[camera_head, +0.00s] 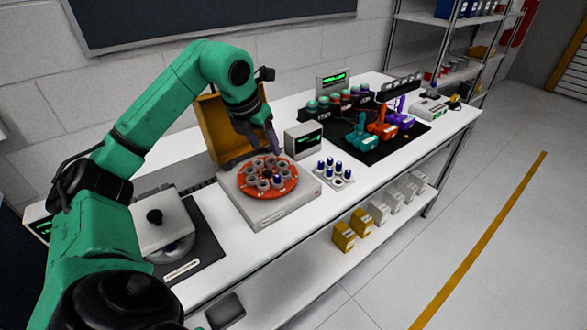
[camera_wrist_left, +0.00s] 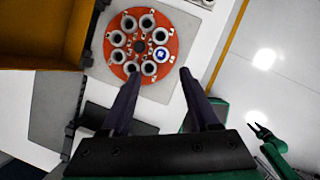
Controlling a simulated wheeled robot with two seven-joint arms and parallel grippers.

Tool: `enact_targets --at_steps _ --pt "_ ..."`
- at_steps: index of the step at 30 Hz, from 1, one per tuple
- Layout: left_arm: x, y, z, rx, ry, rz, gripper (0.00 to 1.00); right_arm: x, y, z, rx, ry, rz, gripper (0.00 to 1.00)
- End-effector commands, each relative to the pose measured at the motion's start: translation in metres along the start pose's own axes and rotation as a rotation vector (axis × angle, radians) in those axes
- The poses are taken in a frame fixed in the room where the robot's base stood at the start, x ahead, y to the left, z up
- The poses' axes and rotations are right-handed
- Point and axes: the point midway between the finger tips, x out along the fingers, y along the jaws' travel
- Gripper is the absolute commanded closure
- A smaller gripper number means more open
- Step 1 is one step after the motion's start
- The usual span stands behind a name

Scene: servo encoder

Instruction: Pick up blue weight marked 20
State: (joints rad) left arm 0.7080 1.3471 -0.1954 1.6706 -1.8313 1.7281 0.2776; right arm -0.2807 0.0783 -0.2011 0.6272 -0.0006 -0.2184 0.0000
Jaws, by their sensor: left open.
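An orange-red round carousel (camera_head: 243,181) with several grey cups sits on a pale box. It also shows in the left wrist view (camera_wrist_left: 112,64). One cup holds a blue-topped piece (camera_head: 277,179), seen in the left wrist view (camera_wrist_left: 161,54) as blue and white. Several blue-topped weights (camera_head: 338,166) stand on a small white tray right of the carousel. No number 20 is readable. My left gripper (camera_head: 277,149) is above the carousel's far edge; in its wrist view (camera_wrist_left: 157,76) the fingers are apart with nothing between them. My right gripper (camera_wrist_left: 256,128) appears small at lower right.
A yellow-brown open case (camera_head: 224,125) stands behind the carousel. A grey display box (camera_head: 304,139) is beside it. A balance-like device (camera_head: 160,220) is at left. A black mat (camera_head: 372,147) with small coloured robot arms lies at right.

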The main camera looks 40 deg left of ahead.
Motion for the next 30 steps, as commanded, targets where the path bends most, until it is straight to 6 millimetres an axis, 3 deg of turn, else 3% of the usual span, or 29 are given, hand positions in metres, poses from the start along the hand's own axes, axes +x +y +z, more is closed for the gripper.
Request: enact_targets --at_steps 4,12,17,21,29,30 --pt "0.026 0.001 -0.002 0.0 0.008 0.003 0.38 -0.001 0.003 -0.003 -0.001 0.004 0.003 0.5" --pt "0.085 -0.001 0.0 0.0 0.004 -0.002 0.38 -0.02 -0.003 0.035 0.001 -0.06 -0.005 0.5" --pt "0.104 -0.003 0.001 -0.001 0.005 -0.003 0.38 -0.035 -0.001 0.022 0.001 -0.042 -0.002 0.5" --pt "0.133 -0.004 0.002 -0.002 0.004 -0.004 0.38 -0.048 0.002 0.003 0.001 -0.012 0.001 0.5" --pt "0.144 -0.003 0.001 0.002 0.0 0.0 0.38 -0.046 0.001 0.01 0.001 -0.023 0.0 0.5" --pt "0.144 -0.003 0.001 0.001 0.0 0.0 0.5 -0.046 0.0 0.011 0.001 -0.025 -0.001 0.5"
